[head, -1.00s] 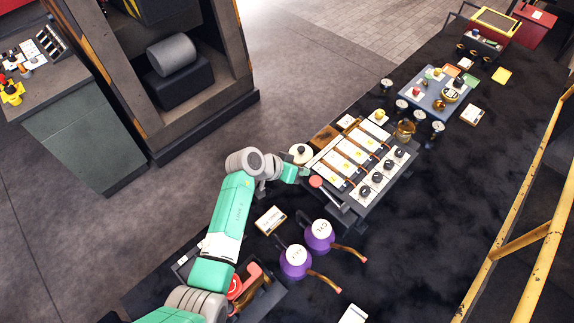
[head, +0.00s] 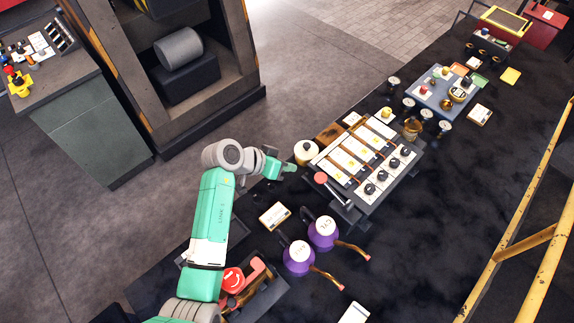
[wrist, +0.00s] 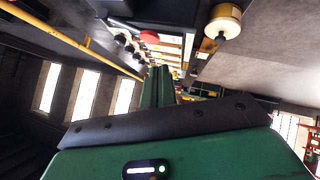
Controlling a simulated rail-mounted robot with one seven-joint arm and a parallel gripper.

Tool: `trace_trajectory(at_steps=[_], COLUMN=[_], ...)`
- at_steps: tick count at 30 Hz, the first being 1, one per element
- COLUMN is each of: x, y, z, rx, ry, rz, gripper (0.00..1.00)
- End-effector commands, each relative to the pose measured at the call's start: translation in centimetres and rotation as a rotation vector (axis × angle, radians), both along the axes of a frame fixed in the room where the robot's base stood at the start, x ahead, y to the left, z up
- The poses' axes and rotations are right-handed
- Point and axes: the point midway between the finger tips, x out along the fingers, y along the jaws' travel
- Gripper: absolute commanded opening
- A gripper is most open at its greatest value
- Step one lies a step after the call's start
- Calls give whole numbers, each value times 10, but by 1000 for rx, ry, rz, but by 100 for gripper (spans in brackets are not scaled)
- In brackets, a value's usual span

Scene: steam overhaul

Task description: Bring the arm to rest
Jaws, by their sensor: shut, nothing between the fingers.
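My gripper (head: 290,167) is at the end of my green and grey arm, at the near left corner of the panel rack. It is empty, and its green fingers are together in the wrist view (wrist: 158,85). In the head view it is just below a cream round-topped canister (head: 306,152) and left of a red-knobbed lever (head: 320,178). It looks apart from both, though the exact gap is hard to judge. The canister also shows in the wrist view (wrist: 223,22), at the upper right.
The rack (head: 370,155) holds white panels and dark knobs. Two purple kettles (head: 310,245) and a small card (head: 274,216) lie below it. A blue tray (head: 445,95) stands farther back. A yellow railing (head: 520,225) runs along the right.

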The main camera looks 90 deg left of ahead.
Motion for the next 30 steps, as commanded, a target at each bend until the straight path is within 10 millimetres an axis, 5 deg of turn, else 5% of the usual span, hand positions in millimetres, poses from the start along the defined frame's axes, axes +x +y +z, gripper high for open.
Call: trace_trajectory(at_steps=[13,16,23,30], x=[0,17,148,260], y=[0,0,-34,-135], z=[0,17,149,308], rx=[1,33,308,583], ry=[0,3,-36,-226], rz=[-1,-17,-123,-211], gripper=[0,0,0,0])
